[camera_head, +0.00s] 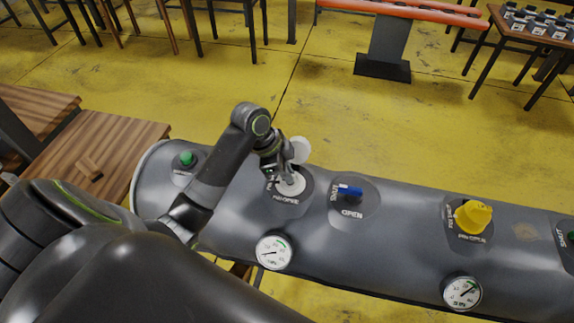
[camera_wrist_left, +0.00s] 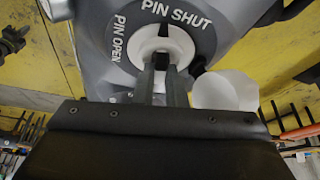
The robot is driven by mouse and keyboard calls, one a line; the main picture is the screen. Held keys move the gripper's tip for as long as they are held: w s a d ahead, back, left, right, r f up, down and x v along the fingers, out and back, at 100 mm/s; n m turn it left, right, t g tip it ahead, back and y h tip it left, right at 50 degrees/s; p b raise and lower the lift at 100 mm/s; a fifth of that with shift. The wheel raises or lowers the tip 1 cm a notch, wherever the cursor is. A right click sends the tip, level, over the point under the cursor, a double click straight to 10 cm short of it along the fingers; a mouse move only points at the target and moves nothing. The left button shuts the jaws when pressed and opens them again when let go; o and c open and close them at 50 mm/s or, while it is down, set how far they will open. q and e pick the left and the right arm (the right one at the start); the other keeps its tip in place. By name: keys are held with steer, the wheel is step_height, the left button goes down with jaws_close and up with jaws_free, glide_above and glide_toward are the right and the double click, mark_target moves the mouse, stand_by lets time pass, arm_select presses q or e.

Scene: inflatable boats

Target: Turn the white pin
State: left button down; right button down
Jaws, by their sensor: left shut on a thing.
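The white pin (camera_head: 291,186) sits in a dark round plate (camera_head: 306,196) on top of the grey inflatable tube. My left gripper (camera_head: 286,174) comes down on it from above and is shut on its middle part. In the left wrist view the white pin (camera_wrist_left: 168,42) shows just past the fingertips (camera_wrist_left: 164,70), which hide part of it. The plate there reads PIN SHUT at the top and PIN OPEN at the left. A round white cap (camera_head: 299,150) stands beside the gripper, and it also shows in the left wrist view (camera_wrist_left: 226,91). My right gripper is out of view.
Along the tube (camera_head: 400,215) are a green knob (camera_head: 186,158), a blue handle (camera_head: 350,191), a yellow valve (camera_head: 472,217) and two gauges (camera_head: 274,252) (camera_head: 462,292). A wooden table (camera_head: 120,150) stands at the left.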

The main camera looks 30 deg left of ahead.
arm_select(q)
steer(key=n+p, duration=0.2)
steer(key=p, duration=0.1)
steer(key=shift+s+d+r+n+t+y, duration=0.1)
steer(key=shift+r+n+t+y, duration=0.25)
steer(key=shift+n+t+y, duration=0.05)
steer(key=n+p, duration=0.1)
steer(key=n, duration=0.1)
steer(key=shift+d+f+n+t+y+p, duration=0.1)
steer(key=shift+f+n+t+y+p, duration=0.05)
steer(key=shift+n+t+y+p, duration=0.2)
steer(key=shift+d+f+n+t+y, duration=0.1)
steer(key=shift+n+t+y, duration=0.15)
steer(key=shift+n, duration=0.6)
steer(key=n+y, duration=0.1)
steer(key=n, duration=0.1)
steer(key=shift+s+d+n, duration=0.1)
steer(key=shift+n, duration=0.3)
steer(key=n+y, duration=0.2)
steer(key=n, duration=0.3)
steer(key=shift+d, duration=0.1)
steer(key=shift+n, duration=0.3)
steer(key=c, duration=1.5)
jaws_free()
